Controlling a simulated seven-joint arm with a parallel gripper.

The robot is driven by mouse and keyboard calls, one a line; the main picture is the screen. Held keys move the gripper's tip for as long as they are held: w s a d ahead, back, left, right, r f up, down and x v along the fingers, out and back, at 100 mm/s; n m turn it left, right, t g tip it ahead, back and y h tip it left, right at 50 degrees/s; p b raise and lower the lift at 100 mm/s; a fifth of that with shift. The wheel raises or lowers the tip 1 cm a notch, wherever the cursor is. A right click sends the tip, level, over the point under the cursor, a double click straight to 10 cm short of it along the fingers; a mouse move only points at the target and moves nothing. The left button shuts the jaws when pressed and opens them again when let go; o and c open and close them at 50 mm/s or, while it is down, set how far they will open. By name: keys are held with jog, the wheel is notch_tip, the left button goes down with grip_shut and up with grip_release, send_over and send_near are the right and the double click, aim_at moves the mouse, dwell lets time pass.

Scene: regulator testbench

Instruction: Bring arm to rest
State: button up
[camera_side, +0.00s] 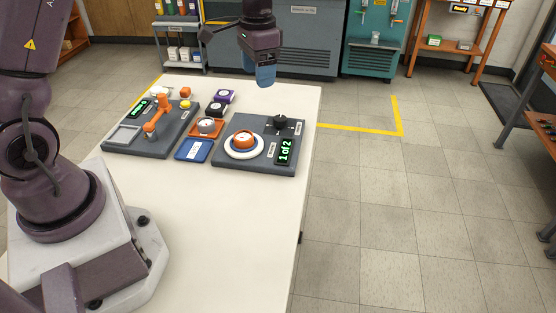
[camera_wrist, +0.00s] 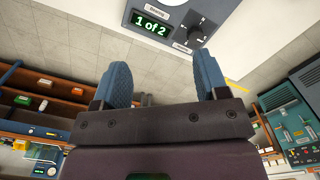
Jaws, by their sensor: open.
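My gripper (camera_side: 266,78) is raised above the far right part of the white table (camera_side: 240,205), clear of everything on it. In the wrist view its two blue fingers (camera_wrist: 162,85) stand apart with nothing between them. Below it on the table is a grey test station (camera_side: 226,158) with a black knob (camera_side: 283,122), an orange and white round part (camera_side: 243,142) and a green display reading "1 of 2" (camera_side: 286,151).
At the left, a second grey station (camera_side: 160,150) carries an orange arm-like fixture (camera_side: 158,115). Between the stations are a white-faced gauge (camera_side: 206,125) on a red tray, a blue tray (camera_side: 194,149), and black and purple gauges. The table's front is bare.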

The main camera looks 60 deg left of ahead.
jog(key=s+d+r+n+t, duration=0.1)
jog(key=s+d+r+t, duration=0.2)
jog(key=s+r, duration=0.3)
jog(key=s+d+r+t, duration=0.2)
jog(key=s+d+r, duration=0.4)
jog(key=s, duration=1)
jog(key=shift+r+n+t, duration=0.4)
jog(key=shift+r, duration=0.2)
jog(key=shift+d, duration=0.1)
